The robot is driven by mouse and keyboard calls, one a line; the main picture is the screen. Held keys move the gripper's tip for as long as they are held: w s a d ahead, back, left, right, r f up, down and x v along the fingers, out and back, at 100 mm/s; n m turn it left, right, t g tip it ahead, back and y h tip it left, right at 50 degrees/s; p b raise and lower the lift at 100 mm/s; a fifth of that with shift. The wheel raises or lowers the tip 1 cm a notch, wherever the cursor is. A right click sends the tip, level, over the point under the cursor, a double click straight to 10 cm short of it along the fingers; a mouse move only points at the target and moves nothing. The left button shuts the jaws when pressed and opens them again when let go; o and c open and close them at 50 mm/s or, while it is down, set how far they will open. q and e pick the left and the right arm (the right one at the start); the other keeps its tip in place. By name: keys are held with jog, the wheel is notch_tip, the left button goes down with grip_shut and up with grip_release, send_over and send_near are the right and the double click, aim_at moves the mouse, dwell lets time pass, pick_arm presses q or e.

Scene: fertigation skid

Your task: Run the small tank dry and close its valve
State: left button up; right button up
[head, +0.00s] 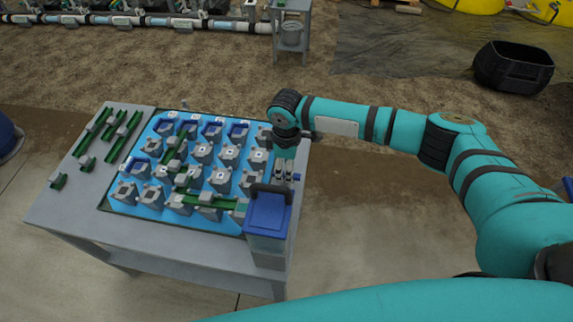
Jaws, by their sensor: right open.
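A small box-shaped tank (267,217) stands at the front right corner of the grey table. Its top is blue, and I cannot tell whether that is a lid or liquid; its lower part is greyish. A dark curved bar (270,188) lies along its far edge. My right gripper (285,177) points down just behind the tank, open, with its fingers close to the dark bar. A small blue piece (297,177) shows right beside the fingers; I cannot tell whether it is the valve's handle. The liquid level cannot be made out. My left gripper is not in view.
A blue board (127,208) on the grey table (75,212) carries several grey blocks and green channels (210,200). Loose green channels (92,131) lie at the table's left. A black crate (513,66) sits on the ground at right.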

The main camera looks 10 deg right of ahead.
jog(key=shift+f+b, duration=1)
jog(key=shift+f, duration=1.3)
jog(key=shift+c, duration=0.4)
